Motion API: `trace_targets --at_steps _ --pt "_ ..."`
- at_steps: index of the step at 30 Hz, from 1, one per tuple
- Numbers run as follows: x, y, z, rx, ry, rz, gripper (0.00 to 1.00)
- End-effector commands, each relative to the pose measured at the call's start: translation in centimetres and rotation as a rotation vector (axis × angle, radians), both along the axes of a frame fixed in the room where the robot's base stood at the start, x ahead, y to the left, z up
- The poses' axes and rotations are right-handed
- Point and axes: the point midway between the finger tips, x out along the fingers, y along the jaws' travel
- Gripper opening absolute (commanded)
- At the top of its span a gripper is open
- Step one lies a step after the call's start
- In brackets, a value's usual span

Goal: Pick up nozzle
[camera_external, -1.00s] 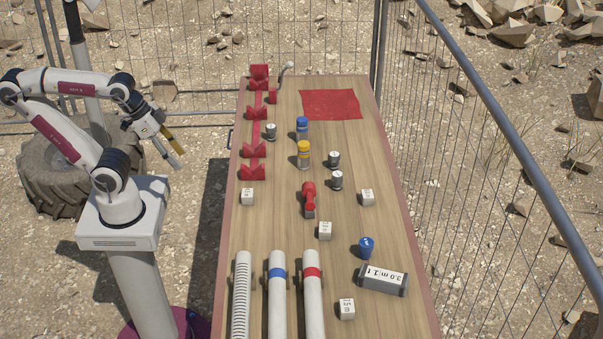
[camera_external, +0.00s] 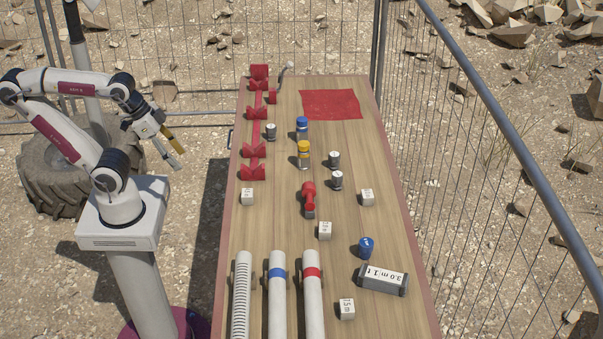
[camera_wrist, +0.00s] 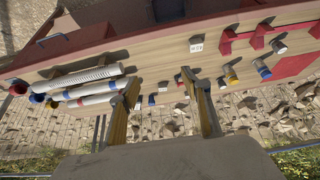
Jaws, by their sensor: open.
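A small red piece with a grey end (camera_external: 309,199), which looks like the nozzle, lies near the middle of the wooden table (camera_external: 275,222). My gripper (camera_external: 180,159) is open and empty, in the air left of the table and well apart from the red piece. In the wrist view my gripper's two fingers (camera_wrist: 163,84) stand wide apart with nothing between them. The table shows beyond them at a slant. The red piece is too small there to make out surely.
Three long white tubes (camera_external: 277,310) lie at the near end. A grey block (camera_external: 383,279), a blue cap (camera_external: 366,246) and white cubes (camera_external: 325,231) are nearby. Yellow (camera_external: 304,154) and blue (camera_external: 302,128) cylinders stand farther back. A red rack (camera_external: 256,140) lines the left edge; a red mat (camera_external: 331,104) lies at the back.

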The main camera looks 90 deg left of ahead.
Motion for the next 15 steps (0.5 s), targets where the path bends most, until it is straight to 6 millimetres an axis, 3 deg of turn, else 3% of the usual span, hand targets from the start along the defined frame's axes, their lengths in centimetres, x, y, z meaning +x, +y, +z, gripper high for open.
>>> trace_targets --at_steps 8,15 --pt "0.5 0.3 0.0 0.004 -0.004 0.009 0.48" --pt "3.4 2.1 0.2 0.028 -0.035 0.058 0.48"
